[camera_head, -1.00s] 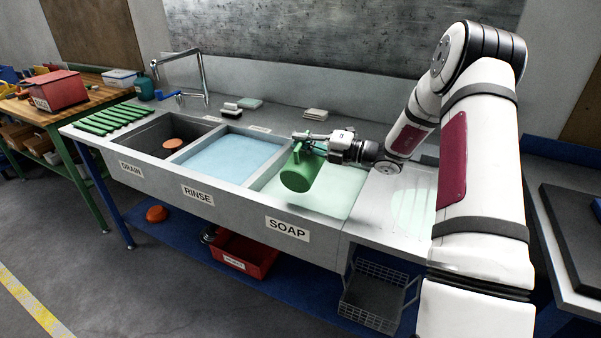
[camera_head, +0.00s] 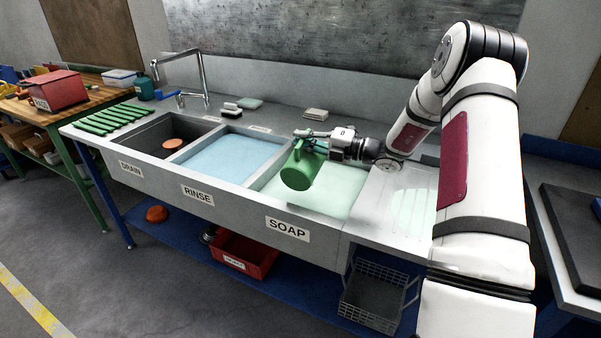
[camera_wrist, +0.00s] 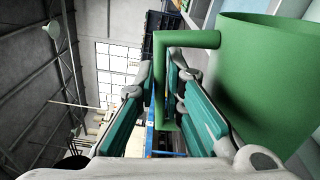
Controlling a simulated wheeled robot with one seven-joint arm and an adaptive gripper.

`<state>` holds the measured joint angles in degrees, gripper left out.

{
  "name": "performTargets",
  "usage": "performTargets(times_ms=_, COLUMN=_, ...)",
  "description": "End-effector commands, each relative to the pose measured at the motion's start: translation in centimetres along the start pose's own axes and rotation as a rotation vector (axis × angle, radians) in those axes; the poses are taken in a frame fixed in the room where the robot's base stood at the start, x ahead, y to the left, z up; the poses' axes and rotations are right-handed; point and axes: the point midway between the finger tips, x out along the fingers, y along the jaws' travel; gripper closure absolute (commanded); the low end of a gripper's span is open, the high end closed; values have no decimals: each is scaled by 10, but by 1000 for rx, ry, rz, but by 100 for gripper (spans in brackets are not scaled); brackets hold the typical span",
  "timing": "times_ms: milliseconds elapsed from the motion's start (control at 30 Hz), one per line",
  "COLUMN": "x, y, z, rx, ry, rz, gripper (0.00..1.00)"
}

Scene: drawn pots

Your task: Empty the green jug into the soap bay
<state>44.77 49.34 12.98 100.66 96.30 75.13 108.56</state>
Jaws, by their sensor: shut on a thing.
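The green jug (camera_head: 299,170) is held over the soap bay (camera_head: 333,195) in the head view, tilted with its mouth low and toward the front left. My gripper (camera_head: 313,138) is shut on the jug's handle. In the wrist view the jug (camera_wrist: 262,75) fills the right side, and its handle (camera_wrist: 160,75) passes between the teal-padded fingers of my gripper (camera_wrist: 172,105). The soap bay holds pale green liquid and carries the label SOAP on its front. The inside of the jug is hidden, and I cannot see any stream from it.
The rinse bay (camera_head: 228,158) with blue liquid lies left of the soap bay. The drain bay (camera_head: 150,138), holding an orange disc (camera_head: 173,143), is further left. A tap (camera_head: 190,75) stands behind. A ribbed board (camera_head: 412,205) lies to the right.

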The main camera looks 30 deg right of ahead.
Motion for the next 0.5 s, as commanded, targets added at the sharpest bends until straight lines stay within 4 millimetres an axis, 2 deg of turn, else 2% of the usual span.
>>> performTargets(times_ms=500, x=0, y=3, z=8, rx=57, ry=1, rz=1, gripper=100)
